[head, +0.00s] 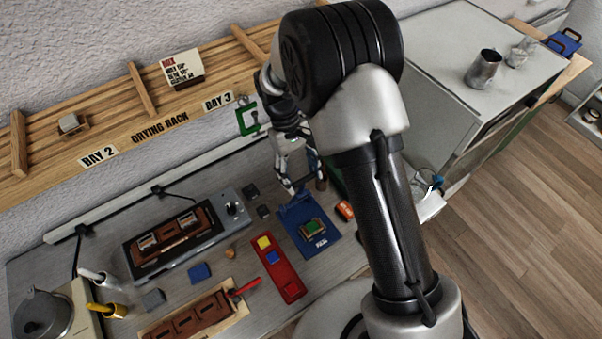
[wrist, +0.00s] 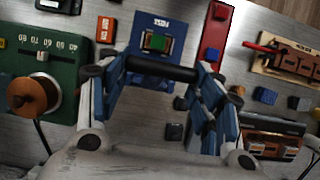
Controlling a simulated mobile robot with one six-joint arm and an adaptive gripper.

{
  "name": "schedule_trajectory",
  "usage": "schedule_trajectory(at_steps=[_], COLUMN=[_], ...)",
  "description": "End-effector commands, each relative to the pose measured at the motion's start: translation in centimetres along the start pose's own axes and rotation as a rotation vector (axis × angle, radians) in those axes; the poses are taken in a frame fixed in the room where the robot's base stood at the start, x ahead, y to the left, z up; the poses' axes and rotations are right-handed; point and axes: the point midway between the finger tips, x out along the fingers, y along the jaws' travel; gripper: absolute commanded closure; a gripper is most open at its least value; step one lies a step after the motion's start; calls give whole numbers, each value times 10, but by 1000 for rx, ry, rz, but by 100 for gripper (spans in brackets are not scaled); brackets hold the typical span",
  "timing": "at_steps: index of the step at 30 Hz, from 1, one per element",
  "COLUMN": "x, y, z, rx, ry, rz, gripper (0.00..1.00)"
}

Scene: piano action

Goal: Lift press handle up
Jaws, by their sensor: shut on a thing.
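The blue press (head: 321,246) stands on the bench, with a green and tan piece (head: 312,228) on its base. In the wrist view the press (wrist: 143,22) is at the top middle, with the piece (wrist: 157,42) on it. Its black handle bar (wrist: 162,68) spans crosswise between my two fingers, in front of the base. My gripper (head: 303,184) reaches down at the press's far end, and its fingers (wrist: 160,72) are closed on the bar's ends. In the head view my arm and fingers hide most of the handle.
A green dial box (wrist: 70,52) stands close to the left in the wrist view. A red tray (head: 291,288) with coloured blocks, a small orange box (head: 345,210) and a grey device (head: 232,211) surround the press. A drying rack (head: 118,120) lines the wall.

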Motion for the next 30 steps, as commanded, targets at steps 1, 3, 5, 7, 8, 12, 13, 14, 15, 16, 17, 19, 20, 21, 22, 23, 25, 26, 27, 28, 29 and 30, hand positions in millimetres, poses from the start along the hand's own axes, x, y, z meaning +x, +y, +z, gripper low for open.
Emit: schedule_trajectory(at_steps=[1, 3, 5, 7, 8, 12, 13, 14, 15, 16, 17, 19, 20, 21, 22, 23, 25, 26, 27, 28, 29, 30], x=[1, 1, 1, 2, 2, 2, 2, 1, 1, 1, 1, 1, 1, 1, 1, 1, 1, 1, 1, 0, -1, -3], y=[0, -1, -1, -1, -1, -1, 0, 0, 0, 0, 0, 0, 0, 0, 0, 0, 0, 0, 0, 0, 0, 0], z=[-4, -4, -3, -3, -3, -3, -3, -3, -2, -2, -2, -2, -2, -2, -1, -1, -1, -1, -1, -1, -1, -1], rx=[0, 0, 0, 0, 0, 0, 0, 0, 0, 0, 0, 0, 0, 0, 0, 0, 0, 0, 0, 0, 0, 0], ry=[10, 10, 9, 9, 9, 8, 8, 7, 7, 6, 6, 5, 5, 5, 5, 5, 4, 4, 4, 4, 4, 5], rz=[0, -1, -1, -1, -1, -1, -1, 0, 0, 0, 0, 0, 0, 0, 0, 0, 0, 0, 0, 0, 0, 0], gripper=[83, 83, 83, 83, 83, 34, 32, 30, 27, 25, 23, 20, 20, 20, 20, 20, 20, 20, 20, 20, 20, 20])
